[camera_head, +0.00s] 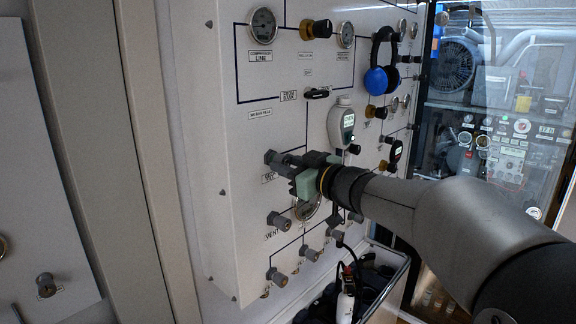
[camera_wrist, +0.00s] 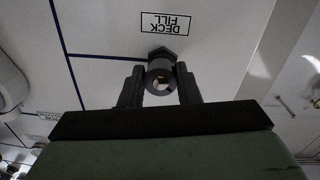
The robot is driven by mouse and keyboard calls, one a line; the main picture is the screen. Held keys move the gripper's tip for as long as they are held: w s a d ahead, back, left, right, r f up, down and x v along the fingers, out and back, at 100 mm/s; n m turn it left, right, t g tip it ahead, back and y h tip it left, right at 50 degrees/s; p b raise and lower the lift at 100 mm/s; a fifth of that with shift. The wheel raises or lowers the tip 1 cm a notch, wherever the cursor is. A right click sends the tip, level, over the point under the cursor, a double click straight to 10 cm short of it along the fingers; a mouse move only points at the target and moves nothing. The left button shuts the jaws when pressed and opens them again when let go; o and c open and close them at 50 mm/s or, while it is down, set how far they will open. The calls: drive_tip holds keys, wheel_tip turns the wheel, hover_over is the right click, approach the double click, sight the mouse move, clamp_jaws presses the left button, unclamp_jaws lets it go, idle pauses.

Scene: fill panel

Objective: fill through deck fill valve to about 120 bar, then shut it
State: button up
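The deck fill valve (camera_wrist: 161,74) is a small dark round knob beside the upside-down DECK FILL label (camera_wrist: 165,24) in the wrist view. It also shows at the panel's left side in the head view (camera_head: 271,157). My gripper (camera_wrist: 160,86) has one dark finger on each side of the knob, with no clear gap between them; it looks shut on it. In the head view my gripper (camera_head: 290,160) reaches in from the right.
The white panel (camera_head: 240,180) carries other knobs, including a vent valve (camera_head: 279,221), and several gauges. Blue ear defenders (camera_head: 381,78) and a grey handheld device (camera_head: 341,123) hang on it. A bin (camera_head: 384,290) stands below. A glass-fronted cabinet (camera_head: 500,110) is at the right.

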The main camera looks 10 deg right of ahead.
drive_tip(key=shift+c, duration=1.2)
drive_tip(key=n+b, duration=0.3)
drive_tip(key=n, duration=0.1)
drive_tip(key=o, duration=1)
drive_tip(key=shift+d, duration=0.1)
drive_tip(key=b+v, duration=0.2)
drive_tip(key=v, duration=1.5)
drive_tip(key=shift+s+f, duration=0.2)
